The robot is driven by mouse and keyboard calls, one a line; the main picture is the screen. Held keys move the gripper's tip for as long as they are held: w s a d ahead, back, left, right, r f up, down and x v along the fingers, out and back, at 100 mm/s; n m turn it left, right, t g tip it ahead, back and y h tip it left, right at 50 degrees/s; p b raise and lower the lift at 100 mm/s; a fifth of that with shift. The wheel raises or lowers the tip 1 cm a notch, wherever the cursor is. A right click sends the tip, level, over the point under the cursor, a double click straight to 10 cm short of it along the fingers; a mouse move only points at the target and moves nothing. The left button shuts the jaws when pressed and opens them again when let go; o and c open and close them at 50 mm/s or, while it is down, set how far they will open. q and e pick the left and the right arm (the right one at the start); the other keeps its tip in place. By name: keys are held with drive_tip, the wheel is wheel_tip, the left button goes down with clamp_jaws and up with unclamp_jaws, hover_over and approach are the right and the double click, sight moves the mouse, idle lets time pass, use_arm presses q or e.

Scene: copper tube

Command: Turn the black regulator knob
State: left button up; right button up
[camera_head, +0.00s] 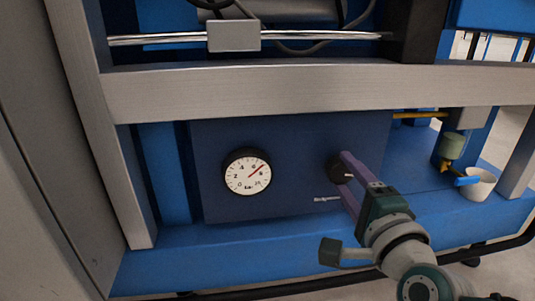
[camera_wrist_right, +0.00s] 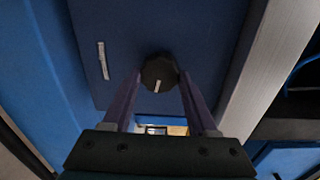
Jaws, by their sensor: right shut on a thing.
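The black regulator knob (camera_head: 337,168) sits on the right part of a dark blue panel (camera_head: 290,150). It also shows in the right wrist view (camera_wrist_right: 158,73), with a pale pointer mark on its face. My right gripper (camera_head: 345,178) comes in from the lower right, and its two purple fingers are on either side of the knob, shut on it. In the right wrist view the fingertips (camera_wrist_right: 160,78) flank the knob left and right. A round white gauge (camera_head: 248,172) with a red needle is on the panel's left. My left gripper is not in view.
A silver crossbar (camera_head: 250,90) runs above the panel, and a silver post (camera_head: 95,110) stands at its left. A blue ledge (camera_head: 190,245) lies below.

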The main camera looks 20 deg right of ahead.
drive_tip(key=o, duration=1.4)
drive_tip(key=shift+s, duration=0.1)
drive_tip(key=shift+s+a+p, duration=0.15)
drive_tip(key=shift+s+p, duration=0.2)
drive_tip(key=p+v, duration=0.3)
drive_tip(key=v, duration=0.6)
drive_tip(key=shift+r+p, duration=0.1)
drive_tip(key=shift+p, duration=0.25)
